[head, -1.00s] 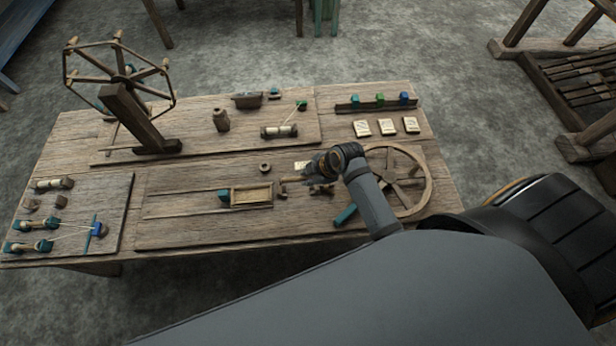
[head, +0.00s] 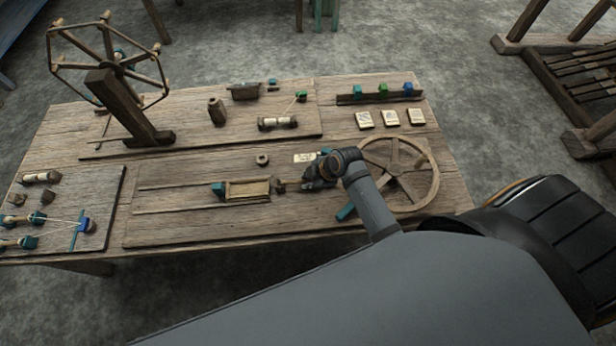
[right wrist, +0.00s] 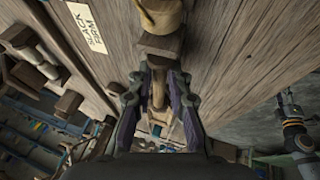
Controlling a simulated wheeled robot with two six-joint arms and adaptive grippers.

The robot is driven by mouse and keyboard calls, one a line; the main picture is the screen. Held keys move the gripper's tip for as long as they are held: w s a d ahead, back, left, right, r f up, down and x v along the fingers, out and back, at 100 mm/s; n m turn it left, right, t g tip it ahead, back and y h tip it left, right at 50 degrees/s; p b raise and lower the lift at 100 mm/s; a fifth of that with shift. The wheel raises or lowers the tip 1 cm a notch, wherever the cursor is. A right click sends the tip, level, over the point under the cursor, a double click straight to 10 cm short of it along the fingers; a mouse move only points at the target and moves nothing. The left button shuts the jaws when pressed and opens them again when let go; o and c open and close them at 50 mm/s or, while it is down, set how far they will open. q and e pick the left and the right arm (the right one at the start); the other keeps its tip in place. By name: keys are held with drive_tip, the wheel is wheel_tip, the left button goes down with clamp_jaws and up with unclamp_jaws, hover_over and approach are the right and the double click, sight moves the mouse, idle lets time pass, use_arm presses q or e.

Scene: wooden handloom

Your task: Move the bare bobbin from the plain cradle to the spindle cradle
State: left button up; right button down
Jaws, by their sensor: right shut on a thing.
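My right gripper (head: 292,186) is low over the near board, just right of a shallow wooden tray. In the right wrist view its two dark fingers (right wrist: 159,98) are closed on a slim light-wood piece, which looks like the bare bobbin (right wrist: 158,92). A small brown tip of it shows left of the gripper in the head view. A dark block (right wrist: 161,46) and a round yellowish wooden part (right wrist: 160,14) lie just beyond the fingertips; I cannot tell whether the bobbin touches the block. The cradles are largely hidden by my gripper.
The tray (head: 248,190) has a blue end block. A large spoked wheel (head: 427,176) stands right of my gripper. A card (head: 304,158) and a small ring (head: 262,160) lie behind. A white-wound bobbin (head: 277,123) lies further back. A skein wheel (head: 112,66) rises at back left.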

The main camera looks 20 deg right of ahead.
drive_tip(key=c, duration=1.2)
unclamp_jaws()
drive_tip(key=v, duration=1.2)
